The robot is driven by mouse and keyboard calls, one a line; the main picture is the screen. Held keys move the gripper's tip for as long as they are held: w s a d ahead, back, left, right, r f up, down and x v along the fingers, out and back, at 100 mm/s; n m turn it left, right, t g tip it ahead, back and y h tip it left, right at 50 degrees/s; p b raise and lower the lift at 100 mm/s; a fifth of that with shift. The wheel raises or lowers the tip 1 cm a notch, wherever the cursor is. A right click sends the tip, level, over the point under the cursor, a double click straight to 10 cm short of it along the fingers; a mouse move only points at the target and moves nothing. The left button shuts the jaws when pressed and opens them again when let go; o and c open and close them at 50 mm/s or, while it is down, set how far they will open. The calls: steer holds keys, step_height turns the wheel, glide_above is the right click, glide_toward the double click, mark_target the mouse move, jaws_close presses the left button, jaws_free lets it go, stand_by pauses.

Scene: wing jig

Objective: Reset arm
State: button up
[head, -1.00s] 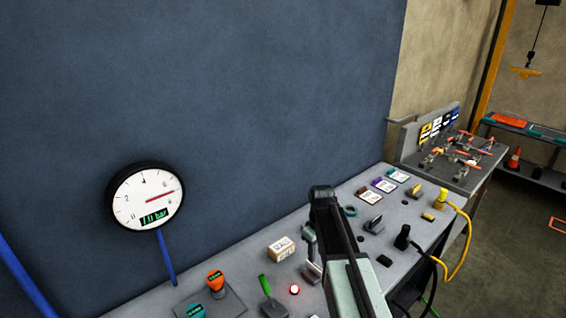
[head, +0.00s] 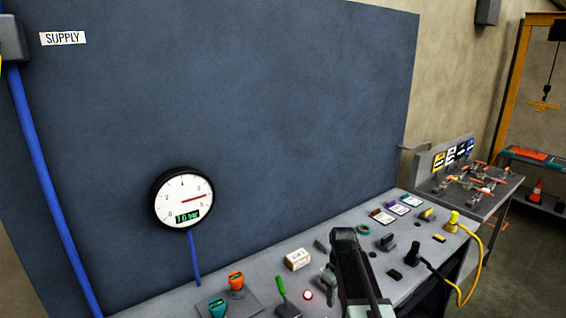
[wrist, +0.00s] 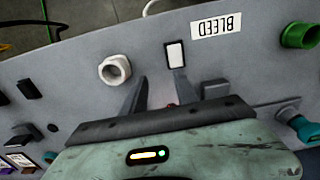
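My arm (head: 358,275) shows at the lower middle of the head view, reaching over the grey bench (head: 258,283). My gripper (wrist: 158,93) shows in the wrist view with its two dark fingers apart. I see nothing held between the fingers; a small reddish spot shows at their base. The fingers lie over the panel between a white round fitting (wrist: 115,69) and a small dark block (wrist: 215,88). A white rectangular piece (wrist: 175,54) and a BLEED label (wrist: 223,24) lie beyond the fingertips.
A gauge (head: 182,199) hangs on the blue wall behind the bench. A yellow cable (head: 471,275) hangs at right.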

steer(key=shift+m, duration=0.9)
steer(key=s+f+b, duration=0.1)
steer(key=s, duration=0.1)
steer(key=s+f, duration=0.1)
steer(key=s, duration=0.2)
steer(key=s+f+b, duration=0.1)
steer(key=s, duration=0.1)
steer(key=shift+s+a+f+b, duration=0.15)
steer(key=shift+s+a+b, duration=0.15)
steer(key=shift+s+a, duration=0.1)
steer(key=s+m, duration=0.5)
steer(key=shift+s+d+f+m, duration=0.1)
steer(key=shift+s+f+m, duration=0.1)
steer(key=shift+s+m, duration=0.15)
